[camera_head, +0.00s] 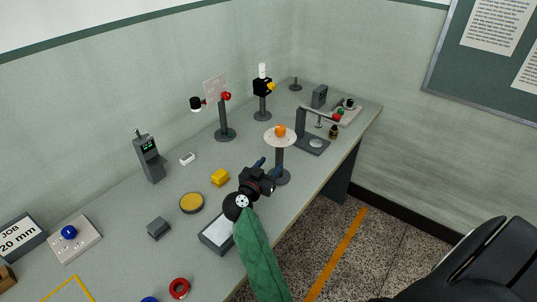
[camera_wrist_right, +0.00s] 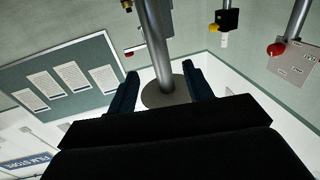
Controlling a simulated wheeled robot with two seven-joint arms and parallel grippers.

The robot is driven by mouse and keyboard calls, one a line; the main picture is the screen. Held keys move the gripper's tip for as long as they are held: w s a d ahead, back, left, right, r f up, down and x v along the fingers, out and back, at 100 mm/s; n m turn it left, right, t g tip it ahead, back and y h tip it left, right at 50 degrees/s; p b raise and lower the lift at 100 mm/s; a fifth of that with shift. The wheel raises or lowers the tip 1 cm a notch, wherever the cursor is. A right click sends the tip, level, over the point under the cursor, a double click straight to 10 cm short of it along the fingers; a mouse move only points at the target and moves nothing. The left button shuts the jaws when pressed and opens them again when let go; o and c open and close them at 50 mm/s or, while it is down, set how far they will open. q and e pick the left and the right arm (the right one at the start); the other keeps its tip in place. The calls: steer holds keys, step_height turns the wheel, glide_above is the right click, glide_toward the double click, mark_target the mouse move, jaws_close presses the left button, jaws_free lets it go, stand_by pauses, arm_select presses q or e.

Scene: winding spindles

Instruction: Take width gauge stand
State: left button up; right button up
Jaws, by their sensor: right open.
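A stand with a pale round top plate (camera_head: 269,138), an orange knob (camera_head: 281,130) and a dark grey post (camera_head: 280,160) stands upright near the table's front edge. I take it as the width gauge stand; no label shows. My right gripper (camera_head: 268,173) is open beside the lower post, fingers pointing towards it. In the right wrist view, the grey post (camera_wrist_right: 154,40) and the plate's grey underside (camera_wrist_right: 165,95) appear between the two open fingers (camera_wrist_right: 163,88). I cannot tell whether either finger touches the post. My left gripper is not in view.
A dark frame with a red knob (camera_head: 337,117) stands to the right. Stands (camera_head: 224,120) and (camera_head: 262,101) are behind. A yellow block (camera_head: 220,177), a yellow-topped disc (camera_head: 191,203) and a framed pad (camera_head: 213,239) lie left of my arm. The table's front edge is close.

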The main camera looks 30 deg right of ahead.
mark_target(278, 156)
steer(key=shift+p+x, duration=0.4)
steer(key=shift+x, duration=0.75)
steer(key=shift+w+d, duration=0.4)
steer(key=p+x, duration=0.2)
steer(key=x, duration=0.1)
steer(key=shift+d+f, duration=0.1)
steer(key=shift+d, duration=0.3)
steer(key=shift+w+d+f, duration=0.15)
steer(key=shift+w+d, duration=0.15)
steer(key=shift+d, duration=0.05)
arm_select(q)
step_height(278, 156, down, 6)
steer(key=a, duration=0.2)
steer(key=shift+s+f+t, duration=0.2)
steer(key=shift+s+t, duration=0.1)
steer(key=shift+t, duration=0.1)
arm_select(e)
jaws_close()
